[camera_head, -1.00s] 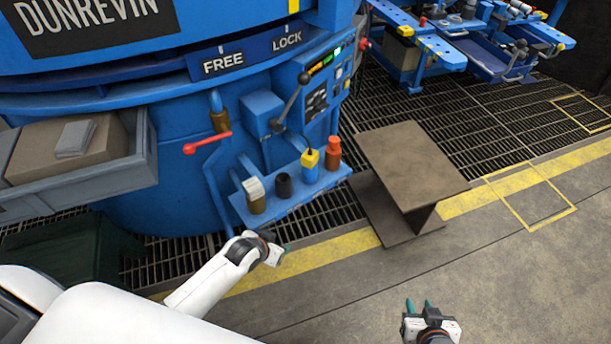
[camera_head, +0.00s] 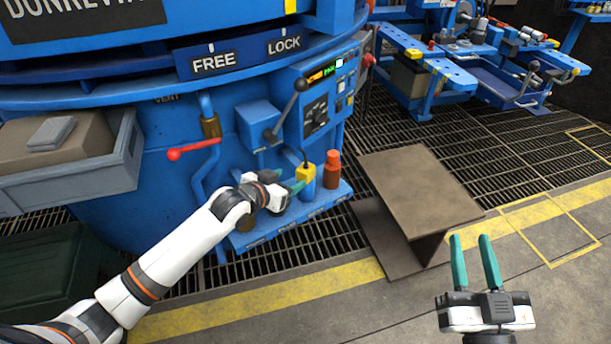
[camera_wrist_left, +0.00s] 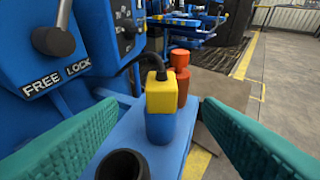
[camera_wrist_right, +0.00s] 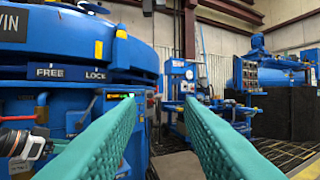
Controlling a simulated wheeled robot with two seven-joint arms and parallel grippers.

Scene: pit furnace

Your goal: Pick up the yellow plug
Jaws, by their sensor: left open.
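The yellow plug (camera_head: 305,172) sits upright on a blue socket on the blue shelf (camera_head: 318,207) of the furnace, with a dark cable rising from its top. In the left wrist view the yellow plug (camera_wrist_left: 161,95) stands ahead, between the two green fingers and apart from both. My left gripper (camera_head: 293,185) is open and empty, just left of the plug. My right gripper (camera_head: 472,262) is open and empty above the floor at the right; its green fingers also frame the right wrist view (camera_wrist_right: 160,130).
An orange-red plug (camera_head: 332,168) stands close right of the yellow one. A black socket (camera_wrist_left: 123,165) is nearer in the left wrist view. A red-handled lever (camera_head: 190,150) and a black-knobbed lever (camera_head: 290,105) are close by. A brown steel beam (camera_head: 415,190) stands to the right.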

